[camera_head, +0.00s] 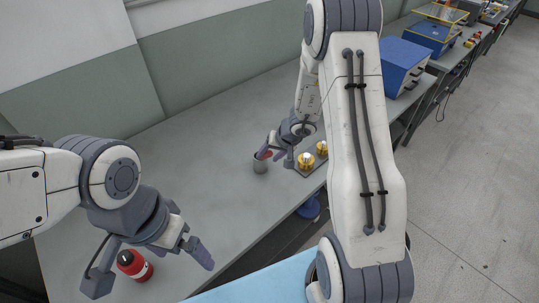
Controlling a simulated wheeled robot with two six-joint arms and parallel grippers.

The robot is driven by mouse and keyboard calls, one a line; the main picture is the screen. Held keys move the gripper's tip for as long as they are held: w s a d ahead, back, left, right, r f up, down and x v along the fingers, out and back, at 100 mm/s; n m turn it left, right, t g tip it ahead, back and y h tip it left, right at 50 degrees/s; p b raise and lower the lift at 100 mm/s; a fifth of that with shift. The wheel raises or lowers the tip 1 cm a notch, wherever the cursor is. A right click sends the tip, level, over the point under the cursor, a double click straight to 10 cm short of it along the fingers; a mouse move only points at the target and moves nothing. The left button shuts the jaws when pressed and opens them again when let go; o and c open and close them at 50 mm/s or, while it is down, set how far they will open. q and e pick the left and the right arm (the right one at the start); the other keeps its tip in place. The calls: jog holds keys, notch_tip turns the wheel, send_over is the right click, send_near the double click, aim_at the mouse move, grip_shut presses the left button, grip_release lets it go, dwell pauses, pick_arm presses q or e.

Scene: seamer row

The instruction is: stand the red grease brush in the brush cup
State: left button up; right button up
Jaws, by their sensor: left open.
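A small grey cup (260,166) stands on the bench near the middle of the view. A small red piece, which looks like part of the red grease brush (264,155), shows at its mouth. My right gripper (276,154) is right beside the cup's top, at the red piece. Its fingers partly hide the brush, and I cannot tell whether they are shut on it or how far it is inside the cup. My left gripper (150,270) is open above the near left of the bench, its fingers spread wide and empty.
A red bottle with a black cap (130,262) stands below my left gripper. Gold round parts (306,160) sit on a dark plate right of the cup. Blue machines (390,66) stand farther along the row. The bench middle (200,150) is clear.

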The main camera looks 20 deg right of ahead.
jog(key=shift+r+p, duration=0.8)
jog(key=shift+p, duration=0.4)
jog(key=v, duration=1.1)
jog(key=s+a+r+n+g+y, duration=0.1)
jog(key=s+a+r+n+g, duration=0.25)
jog(key=a, duration=0.65)
jog(key=s+a+r+n+y, duration=0.1)
jog(key=s+a+r+n, duration=0.25)
jog(key=s+a, duration=0.45)
jog(key=s+a+r+n+g+h, duration=0.1)
jog(key=s+a+r+n+h, duration=0.2)
jog(key=s, duration=1.1)
jog(key=shift+r+n+h, duration=0.2)
jog(key=shift+n+h, duration=0.1)
jog(key=shift+n, duration=0.6)
jog(key=shift+g, duration=0.25)
